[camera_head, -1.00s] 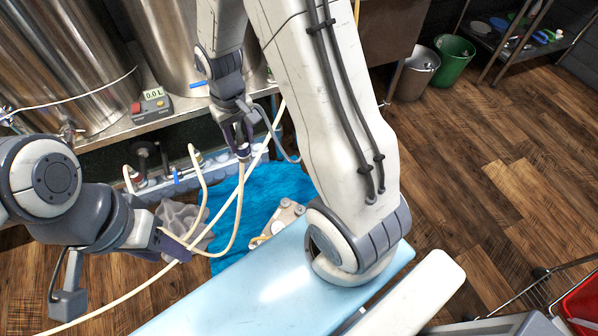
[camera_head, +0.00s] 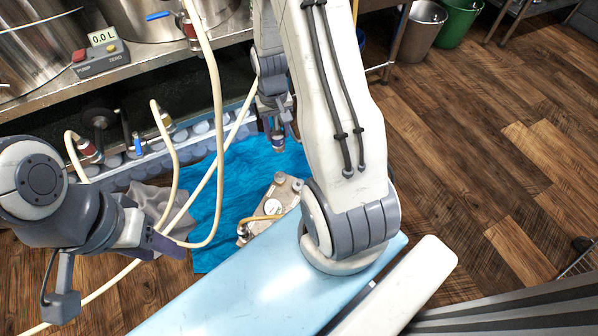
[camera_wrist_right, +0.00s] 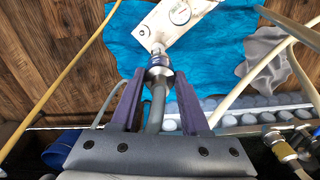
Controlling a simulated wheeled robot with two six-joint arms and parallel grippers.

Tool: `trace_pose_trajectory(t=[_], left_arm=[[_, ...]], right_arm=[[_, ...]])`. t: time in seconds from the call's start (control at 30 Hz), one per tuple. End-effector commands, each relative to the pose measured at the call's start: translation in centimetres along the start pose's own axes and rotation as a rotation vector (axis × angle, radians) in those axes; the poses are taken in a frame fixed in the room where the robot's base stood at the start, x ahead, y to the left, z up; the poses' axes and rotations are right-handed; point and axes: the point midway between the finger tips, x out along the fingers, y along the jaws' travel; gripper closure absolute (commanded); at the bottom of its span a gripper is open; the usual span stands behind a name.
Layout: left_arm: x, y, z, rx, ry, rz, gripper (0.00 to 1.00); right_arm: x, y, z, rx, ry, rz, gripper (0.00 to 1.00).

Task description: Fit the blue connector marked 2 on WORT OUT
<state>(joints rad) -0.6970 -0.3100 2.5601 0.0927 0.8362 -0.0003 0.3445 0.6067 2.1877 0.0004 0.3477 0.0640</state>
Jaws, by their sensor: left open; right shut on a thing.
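The chiller (camera_head: 268,208), a pale metal block with round ports, lies on a blue cloth; it also shows in the right wrist view (camera_wrist_right: 182,18). My right gripper (camera_head: 279,136) is above the cloth on the chiller's far side. In the right wrist view its fingers (camera_wrist_right: 157,105) are shut on a metal connector with a blue band (camera_wrist_right: 158,73). The connector's tip lines up with a port on the chiller's near end; I cannot tell if they touch. No number or WORT OUT label is readable. My left gripper (camera_head: 168,245) is open at lower left, beside a cream hose (camera_head: 218,130).
The cloth (camera_head: 215,205) lies between a rack (camera_head: 205,142) and a pale blue panel (camera_head: 260,275). Hoses rise from fittings at the rack, one with a red ring (camera_head: 90,152). A 0.0 L display box (camera_head: 102,55) stands on the bench. Wooden floor is free at right.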

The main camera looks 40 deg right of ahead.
Motion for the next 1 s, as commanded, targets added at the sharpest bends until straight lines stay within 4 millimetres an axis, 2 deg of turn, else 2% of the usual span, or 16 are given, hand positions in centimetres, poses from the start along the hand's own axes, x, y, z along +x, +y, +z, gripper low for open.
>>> trace_pose_trajectory(t=[0.03, 0.2, 0.3, 0.43, 0.77, 1.0], left_arm=[[3.5, -0.2, 0.2, 0.0, 0.0, 0.0, 0.5], [8.1, -0.6, 0.4, 0.0, 0.0, 0.0, 0.5], [9.9, -0.7, 0.5, 0.0, 0.0, 0.0, 0.5], [11.2, -0.8, 0.6, 0.0, 0.0, 0.0, 0.5], [12.4, -0.9, 0.7, 0.0, 0.0, 0.0, 0.5], [14.9, -1.1, 0.8, 0.0, 0.0, 0.0, 0.5]], right_arm=[[4.0, 1.0, 0.0, 0.033, -0.001, 0.0, 1.0], [9.9, 3.5, 0.2, 0.117, -0.001, 0.0, 1.0], [12.3, 4.6, 0.3, 0.154, 0.0, 0.0, 1.0], [14.0, 5.5, 0.4, 0.185, 0.0, 0.0, 1.0], [15.3, 5.9, 0.5, 0.197, 0.001, 0.0, 1.0], [17.7, 5.8, 0.5, 0.196, 0.001, 0.0, 1.0]])
